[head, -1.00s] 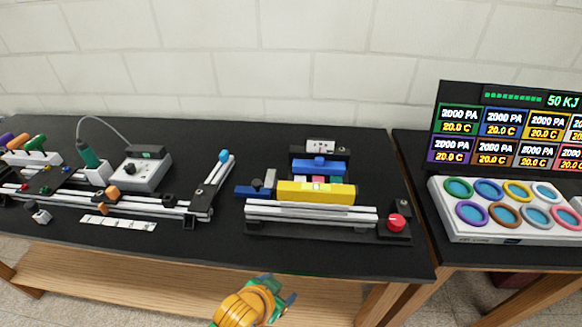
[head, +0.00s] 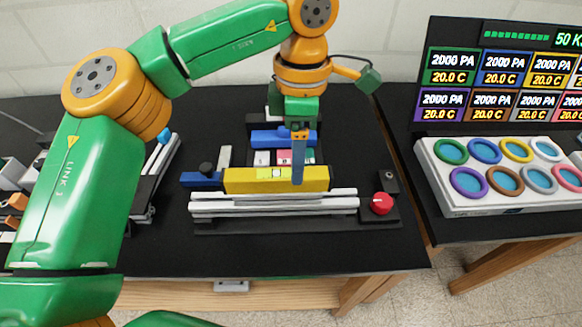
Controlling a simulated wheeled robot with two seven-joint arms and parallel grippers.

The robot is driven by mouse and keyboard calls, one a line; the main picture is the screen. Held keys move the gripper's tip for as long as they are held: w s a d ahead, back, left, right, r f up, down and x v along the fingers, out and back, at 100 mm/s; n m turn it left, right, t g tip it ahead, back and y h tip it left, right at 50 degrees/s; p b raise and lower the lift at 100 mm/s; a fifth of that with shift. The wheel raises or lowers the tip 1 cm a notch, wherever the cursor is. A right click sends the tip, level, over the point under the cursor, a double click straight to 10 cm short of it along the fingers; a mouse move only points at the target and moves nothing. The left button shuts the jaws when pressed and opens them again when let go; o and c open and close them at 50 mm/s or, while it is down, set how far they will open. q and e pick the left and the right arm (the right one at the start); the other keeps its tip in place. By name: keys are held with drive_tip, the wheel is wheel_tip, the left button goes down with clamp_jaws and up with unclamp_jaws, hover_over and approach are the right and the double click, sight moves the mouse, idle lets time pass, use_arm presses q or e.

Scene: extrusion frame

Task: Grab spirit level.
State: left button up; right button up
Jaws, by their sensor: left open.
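The spirit level is the yellow bar (head: 245,181) lying lengthwise behind the silver extrusion rails on the black table, with a small light vial at its middle. My left gripper (head: 298,176) points down at the bar, right of its middle. Its grey-blue finger overlaps the bar's front in the head view and hides a small part of it. The fingers are seen nearly edge-on, so the gap between them hardly shows. The bar still lies in its place; whether a finger touches it I cannot tell. My right gripper is not in view.
Silver rails (head: 230,208) lie just in front, with a red knob (head: 382,203) at their right end. A blue block (head: 268,138) and pink and white pieces stand behind. A blue clamp-like part (head: 201,179) sits left. A ring panel (head: 500,175) stands on the right table.

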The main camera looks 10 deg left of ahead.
sight(277, 174)
use_arm(q)
drive_tip(key=a, duration=0.1)
drive_tip(key=a+y+b, duration=0.1)
drive_tip(key=shift+w+a+r, duration=0.1)
drive_tip(key=shift+w+a, duration=0.1)
drive_tip(key=shift+a, duration=0.2)
drive_tip(key=shift+s+a+f, duration=0.2)
drive_tip(key=shift+a, duration=0.05)
drive_tip(key=f+p, duration=0.1)
drive_tip(key=f, duration=0.1)
drive_tip(key=f+p, duration=0.2)
drive_tip(key=f, duration=0.1)
drive_tip(key=shift+s+a+f, duration=0.15)
drive_tip(key=shift+s+a, duration=0.05)
drive_tip(key=shift+w+f, duration=0.1)
drive_tip(key=shift+f, duration=0.2)
clamp_jaws()
